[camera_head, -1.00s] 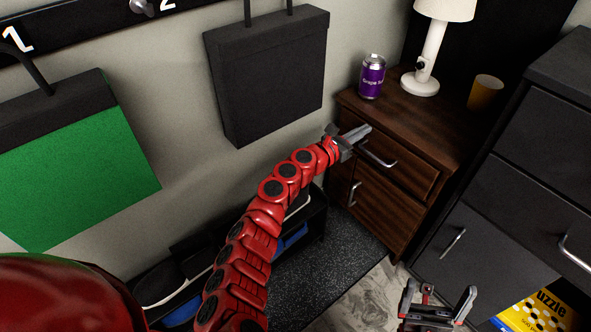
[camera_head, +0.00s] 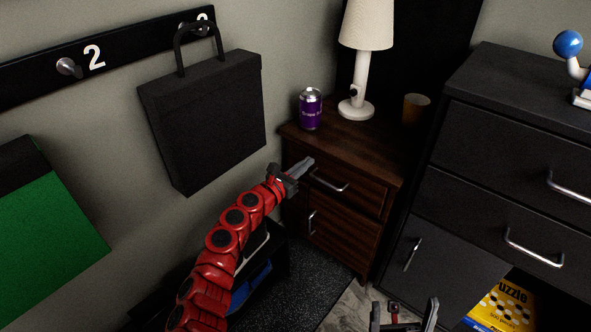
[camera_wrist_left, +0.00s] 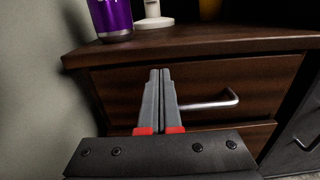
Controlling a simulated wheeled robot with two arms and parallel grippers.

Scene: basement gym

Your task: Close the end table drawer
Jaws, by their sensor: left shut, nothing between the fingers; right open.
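The dark wood end table (camera_head: 292,131) stands in the corner. Its upper drawer (camera_head: 372,200) has a horizontal metal handle (camera_head: 329,181); the drawer front also fills the middle of the left wrist view (camera_wrist_left: 265,80). The drawer looks close to flush under the top, but I cannot tell whether a small gap remains. My left gripper (camera_head: 307,165) is shut and empty, its tips at the drawer front, left of the handle; in the wrist view (camera_wrist_left: 160,76) I cannot tell whether they touch it. My right gripper (camera_head: 404,308) is open and empty at the bottom edge.
A purple can (camera_head: 311,112), a white lamp (camera_head: 361,85) and an amber cup (camera_head: 415,109) stand on the end table. A dark cabinet (camera_head: 470,145) is close on the right, with a yellow puzzle box (camera_head: 500,308) in its lower opening. A black bag (camera_head: 205,120) hangs on the left wall.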

